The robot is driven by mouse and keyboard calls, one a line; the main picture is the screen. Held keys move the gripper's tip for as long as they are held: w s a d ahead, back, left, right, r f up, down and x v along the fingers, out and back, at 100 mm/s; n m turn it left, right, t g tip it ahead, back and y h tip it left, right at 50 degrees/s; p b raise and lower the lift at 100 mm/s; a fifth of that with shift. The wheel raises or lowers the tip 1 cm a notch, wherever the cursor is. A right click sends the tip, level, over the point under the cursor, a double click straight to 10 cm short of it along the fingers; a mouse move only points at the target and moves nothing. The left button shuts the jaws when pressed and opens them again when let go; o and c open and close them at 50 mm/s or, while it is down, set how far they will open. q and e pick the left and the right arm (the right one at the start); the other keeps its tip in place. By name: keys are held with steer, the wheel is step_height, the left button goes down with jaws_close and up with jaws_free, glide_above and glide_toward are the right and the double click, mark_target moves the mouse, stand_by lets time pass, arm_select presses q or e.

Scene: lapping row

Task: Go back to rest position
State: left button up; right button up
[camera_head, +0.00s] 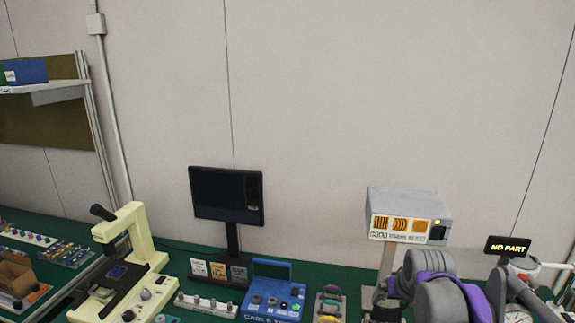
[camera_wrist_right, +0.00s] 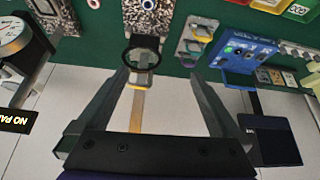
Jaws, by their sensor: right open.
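My right gripper (camera_wrist_right: 158,78) shows in the right wrist view, with its two dark fingers spread wide apart and nothing held between them. A black ring-shaped part (camera_wrist_right: 142,56) and a tan upright strip show beyond the gap between the fingers. In the head view, my right arm, grey with a purple band, rises at the bottom right in front of the bench. Its fingertips cannot be made out clearly there. My left arm and gripper are in neither view.
The green bench (camera_head: 175,247) runs along the wall. A cream microscope-like stand (camera_head: 130,245), a black monitor (camera_head: 226,195), a blue cable tester (camera_head: 273,295) and a grey display box (camera_head: 408,214) stand on it. A "NO PART" sign (camera_head: 508,246) is right of my arm. Space above the bench is mostly clear.

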steer(key=s+a+f, duration=0.3)
steer(key=s+f, duration=0.1)
steer(key=s, duration=0.4)
steer(key=s+a+f+n, duration=0.1)
steer(key=s+a+f, duration=0.2)
steer(key=s, duration=0.4)
steer(key=s+a+f+y, duration=0.1)
steer(key=s+a+f, duration=0.2)
steer(key=s+f, duration=0.3)
steer(key=s, duration=0.2)
steer(key=shift+s+n, duration=0.35)
steer(key=shift+n, duration=0.05)
steer(key=shift+f, duration=0.1)
stand_by(0.9)
